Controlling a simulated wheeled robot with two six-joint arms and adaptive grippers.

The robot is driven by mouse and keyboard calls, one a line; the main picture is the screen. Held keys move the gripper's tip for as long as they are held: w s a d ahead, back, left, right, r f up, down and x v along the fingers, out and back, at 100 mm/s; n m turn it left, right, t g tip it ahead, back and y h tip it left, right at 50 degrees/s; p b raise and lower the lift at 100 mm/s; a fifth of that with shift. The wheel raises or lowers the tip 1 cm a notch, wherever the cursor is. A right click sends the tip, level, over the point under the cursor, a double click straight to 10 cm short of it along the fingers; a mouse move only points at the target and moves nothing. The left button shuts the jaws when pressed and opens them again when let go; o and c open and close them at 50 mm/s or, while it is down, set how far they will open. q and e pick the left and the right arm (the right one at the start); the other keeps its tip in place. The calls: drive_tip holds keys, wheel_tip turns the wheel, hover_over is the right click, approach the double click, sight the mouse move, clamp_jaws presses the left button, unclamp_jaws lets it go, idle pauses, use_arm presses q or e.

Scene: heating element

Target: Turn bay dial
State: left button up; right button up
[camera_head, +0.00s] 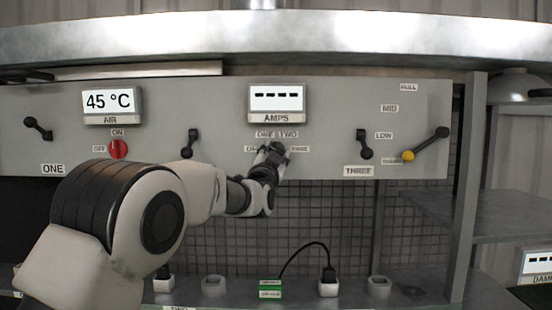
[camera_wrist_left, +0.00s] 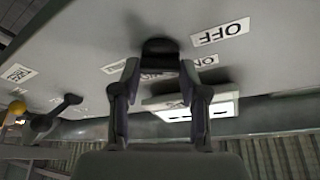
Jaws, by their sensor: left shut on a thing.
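The bay dial is a black knob (camera_wrist_left: 158,46) on the grey panel below the AMPS display (camera_head: 276,97), among labels OFF, ONE, TWO and THREE. In the head view my left gripper (camera_head: 272,155) reaches it from below and mostly hides it. In the left wrist view my left gripper (camera_wrist_left: 158,75) has its two fingertips on either side of the knob, shut on it. The OFF label (camera_wrist_left: 220,32) is beside the knob there. The AMPS display shows only dashes. My right gripper is not in view.
A red knob (camera_head: 118,149) with ON and OFF labels is under the 45 °C AIR display (camera_head: 108,101). Black levers (camera_head: 190,143) and (camera_head: 364,144) flank the dial. A yellow-ended lever (camera_head: 408,156) is at right. A shelf with sockets and a black cable (camera_head: 305,248) lies below.

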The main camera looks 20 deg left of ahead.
use_arm(q)
drive_tip(key=m, duration=0.1)
drive_tip(key=m+h, duration=0.1)
drive_tip(key=m, duration=0.1)
drive_tip(key=shift+a+r+m+g+h, duration=0.1)
drive_tip(key=shift+r+m+g+h, duration=0.05)
drive_tip(key=shift+m+g+h, duration=0.15)
drive_tip(key=shift+r+m+g+h+b, duration=0.15)
drive_tip(key=shift+m+g+h+b, duration=0.3)
drive_tip(key=shift+m, duration=1.45)
drive_tip(key=shift+h, duration=0.25)
drive_tip(key=o, duration=1)
drive_tip(key=shift+o, duration=0.7)
drive_tip(key=shift+w+a+f, duration=0.15)
drive_tip(key=shift+w+f, duration=0.05)
drive_tip(key=v, duration=1.2)
drive_tip(key=shift+r, duration=0.1)
